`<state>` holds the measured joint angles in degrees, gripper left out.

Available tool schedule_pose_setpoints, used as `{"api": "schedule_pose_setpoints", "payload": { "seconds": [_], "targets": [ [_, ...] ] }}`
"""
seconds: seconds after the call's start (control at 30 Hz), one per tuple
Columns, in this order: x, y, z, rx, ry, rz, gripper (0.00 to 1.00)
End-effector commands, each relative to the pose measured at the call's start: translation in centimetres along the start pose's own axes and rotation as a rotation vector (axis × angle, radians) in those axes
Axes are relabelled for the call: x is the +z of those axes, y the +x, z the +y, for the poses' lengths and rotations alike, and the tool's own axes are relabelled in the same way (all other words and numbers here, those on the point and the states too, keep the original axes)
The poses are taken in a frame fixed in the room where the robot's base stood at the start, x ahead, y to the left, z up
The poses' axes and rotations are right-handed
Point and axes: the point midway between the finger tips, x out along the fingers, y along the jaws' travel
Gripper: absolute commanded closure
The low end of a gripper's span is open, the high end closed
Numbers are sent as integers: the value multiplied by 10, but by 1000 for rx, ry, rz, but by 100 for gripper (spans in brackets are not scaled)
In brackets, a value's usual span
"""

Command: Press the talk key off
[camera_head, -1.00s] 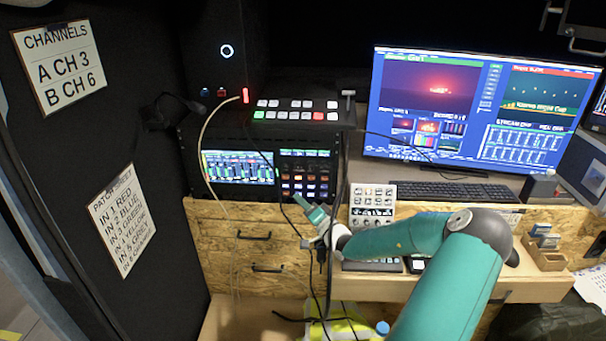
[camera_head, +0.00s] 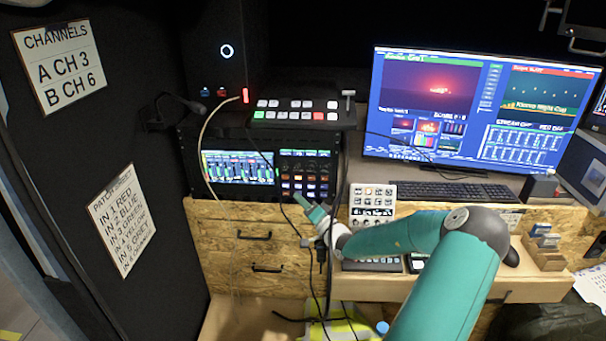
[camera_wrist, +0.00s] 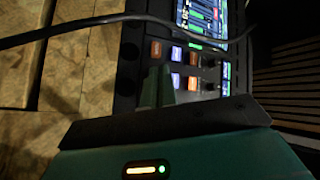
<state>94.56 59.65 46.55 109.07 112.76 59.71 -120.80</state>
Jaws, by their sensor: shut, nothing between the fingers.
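A rack panel of small lit keys (camera_head: 304,166) sits to the right of the mixer screen, with orange, purple and white keys in rows. In the wrist view the keys show close up, among them a purple key (camera_wrist: 176,53) and an orange key (camera_wrist: 193,84). I cannot tell which one is the talk key; no label is readable. My gripper (camera_head: 298,198) is shut and empty, its tips at the lower edge of the panel in the head view. In the wrist view its green fingers (camera_wrist: 158,86) overlap the key rows and hide some keys. I cannot tell whether they touch.
A dark cable (camera_wrist: 75,32) crosses the wrist view over the panel, and cables hang beside my gripper in the head view. A switcher (camera_head: 295,113) stands above the rack. Wooden drawers (camera_head: 245,235) lie below. A keypad (camera_head: 372,198) and a keyboard (camera_head: 455,191) are to the right.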

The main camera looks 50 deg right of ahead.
Motion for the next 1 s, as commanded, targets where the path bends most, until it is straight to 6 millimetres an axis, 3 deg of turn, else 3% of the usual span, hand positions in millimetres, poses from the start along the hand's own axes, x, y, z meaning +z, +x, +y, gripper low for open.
{"api": "schedule_pose_setpoints", "payload": {
  "seconds": [0.57, 1.0],
  "targets": [
    [6, -10, -7, 1, 0, 0, 100],
    [25, -36, -26, 1, 0, -1, 100]
  ]
}}
